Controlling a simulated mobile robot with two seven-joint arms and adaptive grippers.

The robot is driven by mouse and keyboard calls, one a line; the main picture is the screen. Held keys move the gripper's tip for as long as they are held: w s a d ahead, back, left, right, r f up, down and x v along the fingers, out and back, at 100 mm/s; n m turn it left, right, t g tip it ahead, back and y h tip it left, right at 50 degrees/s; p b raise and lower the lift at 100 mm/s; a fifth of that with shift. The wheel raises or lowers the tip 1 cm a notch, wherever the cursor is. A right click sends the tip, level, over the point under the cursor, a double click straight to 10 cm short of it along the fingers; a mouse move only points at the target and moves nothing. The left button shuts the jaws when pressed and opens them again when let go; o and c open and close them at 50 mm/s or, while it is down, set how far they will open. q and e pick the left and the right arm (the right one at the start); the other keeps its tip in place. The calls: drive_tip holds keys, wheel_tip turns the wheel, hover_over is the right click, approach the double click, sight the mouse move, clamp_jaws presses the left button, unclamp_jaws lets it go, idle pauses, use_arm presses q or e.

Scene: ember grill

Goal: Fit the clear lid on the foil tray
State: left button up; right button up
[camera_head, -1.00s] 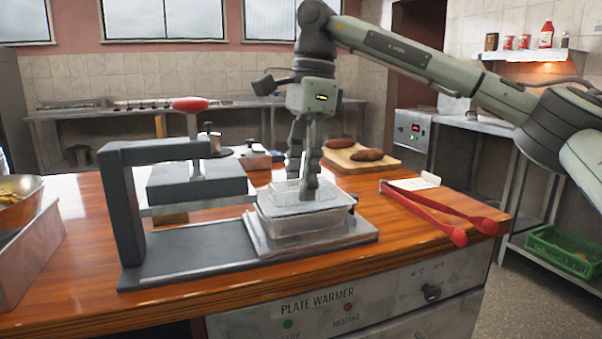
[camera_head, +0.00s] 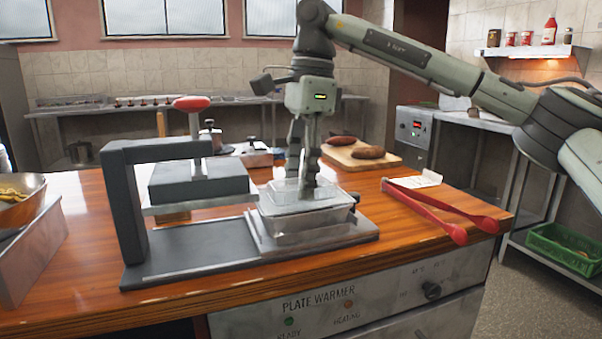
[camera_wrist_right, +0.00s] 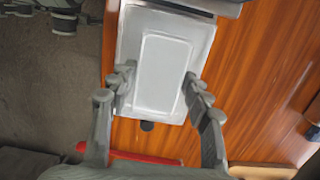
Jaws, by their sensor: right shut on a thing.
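The foil tray (camera_head: 305,222) sits on the grey metal plate at the right end of the press base. The clear lid (camera_head: 282,198) lies flat over the tray's opening, at or very near its rim. I cannot tell whether it is seated all round. My right gripper (camera_head: 301,192) points down from above and is shut on the lid. In the right wrist view the lid (camera_wrist_right: 160,75) is a pale rectangle between the fingers of my right gripper (camera_wrist_right: 160,84), and it hides most of the tray. My left gripper is not in view.
A press with a red handle (camera_head: 191,104) stands left of the tray, its block (camera_head: 198,183) raised. Red tongs (camera_head: 440,212) lie to the right. A wooden board (camera_head: 360,158) with brown food is behind. A metal bowl (camera_head: 22,200) is at far left.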

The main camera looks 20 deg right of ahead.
idle(0.4)
idle(0.5)
drive_tip(key=o, duration=0.9)
drive_tip(key=r, duration=0.4)
drive_tip(key=d+r, duration=0.1)
drive_tip(key=r, duration=0.7)
drive_tip(key=shift+d, duration=0.25)
